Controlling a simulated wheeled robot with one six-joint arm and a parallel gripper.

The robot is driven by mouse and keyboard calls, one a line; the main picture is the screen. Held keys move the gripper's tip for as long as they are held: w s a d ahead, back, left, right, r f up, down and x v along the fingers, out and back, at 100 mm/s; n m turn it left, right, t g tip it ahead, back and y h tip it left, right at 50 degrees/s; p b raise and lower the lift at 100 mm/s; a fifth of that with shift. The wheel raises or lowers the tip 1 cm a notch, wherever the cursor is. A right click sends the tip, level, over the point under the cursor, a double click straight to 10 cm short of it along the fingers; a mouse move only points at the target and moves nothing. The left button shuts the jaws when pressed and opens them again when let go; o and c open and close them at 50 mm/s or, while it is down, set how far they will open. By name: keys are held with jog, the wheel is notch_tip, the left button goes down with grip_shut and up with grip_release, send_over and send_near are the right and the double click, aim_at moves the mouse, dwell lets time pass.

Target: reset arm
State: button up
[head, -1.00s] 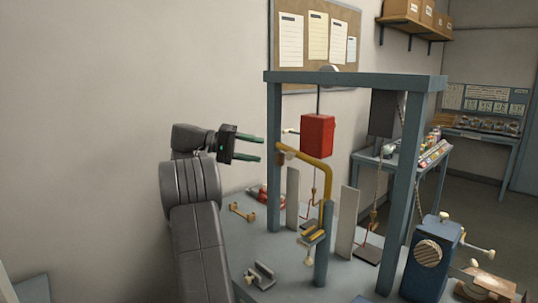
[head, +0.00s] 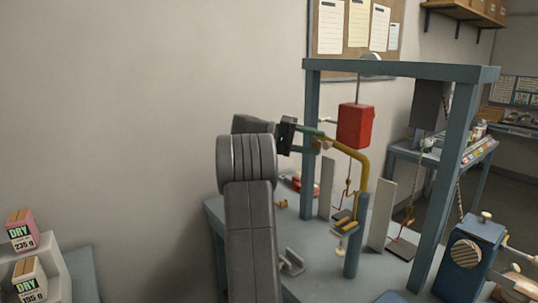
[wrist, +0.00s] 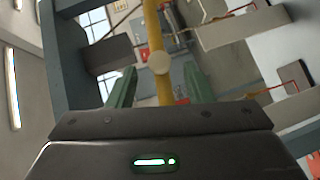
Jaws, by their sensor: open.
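My gripper (head: 316,142) is open, with its two green fingers pointing right toward the blue-grey frame (head: 400,69) on the bench. In the head view its fingertips overlap the left post and lie near the end of the yellow curved pipe (head: 352,154). In the wrist view the yellow pipe (wrist: 153,35) and its pale round end (wrist: 159,63) appear between the green fingers. I cannot tell whether the fingers touch it. A red box (head: 355,126) hangs from the frame, right of my gripper.
The blue-grey bench (head: 318,240) carries upright pale plates (head: 381,215), a grey bracket (head: 291,262) and a blue box with a round grille (head: 468,250). Boxes marked DRY (head: 22,230) stand at the lower left. The wall left of my arm is bare.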

aim_at(323, 144)
jog(key=p+x, duration=0.1)
jog(key=x, duration=0.5)
jog(key=shift+d, duration=0.1)
